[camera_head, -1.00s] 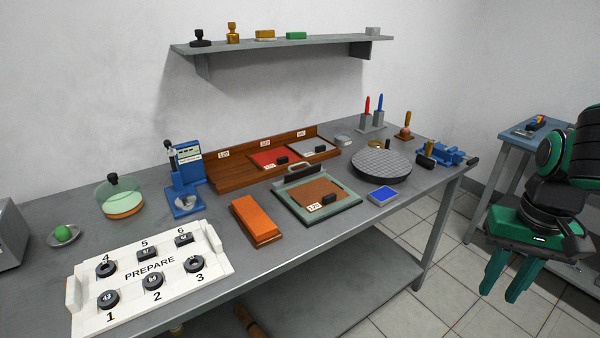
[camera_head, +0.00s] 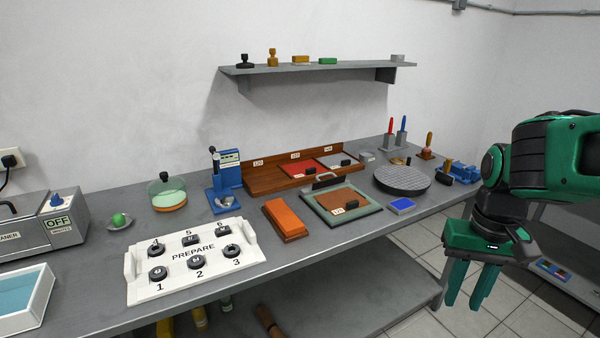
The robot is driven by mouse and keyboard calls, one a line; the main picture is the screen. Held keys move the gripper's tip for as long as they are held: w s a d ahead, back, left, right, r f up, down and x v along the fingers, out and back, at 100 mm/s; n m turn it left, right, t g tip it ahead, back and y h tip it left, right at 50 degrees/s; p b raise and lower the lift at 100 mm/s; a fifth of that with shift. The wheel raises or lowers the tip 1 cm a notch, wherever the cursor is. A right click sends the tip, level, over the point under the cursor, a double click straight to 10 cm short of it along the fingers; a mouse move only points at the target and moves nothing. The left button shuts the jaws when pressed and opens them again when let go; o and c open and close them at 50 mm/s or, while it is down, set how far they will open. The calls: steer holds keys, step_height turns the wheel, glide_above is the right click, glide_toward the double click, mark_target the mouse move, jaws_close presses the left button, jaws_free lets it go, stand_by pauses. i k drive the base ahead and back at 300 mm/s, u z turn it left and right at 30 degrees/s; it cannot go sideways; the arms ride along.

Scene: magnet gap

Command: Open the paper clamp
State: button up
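Whether the clamp is open or shut is too small to tell. My gripper (camera_head: 465,302) hangs at the right, in front of the bench's right end and well apart from the board. Its two green fingers point down with a gap between them, and nothing is held.
An orange block (camera_head: 286,220) lies left of the board, a blue pad (camera_head: 402,205) right of it. A round grey plate (camera_head: 402,179) and a wooden rack (camera_head: 265,181) stand behind. A white PREPARE tray (camera_head: 140,287) is front left. A wall shelf (camera_head: 310,68) hangs above.

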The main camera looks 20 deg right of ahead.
mark_target(320, 184)
steer(key=u, duration=0.05)
steer(key=i, duration=1)
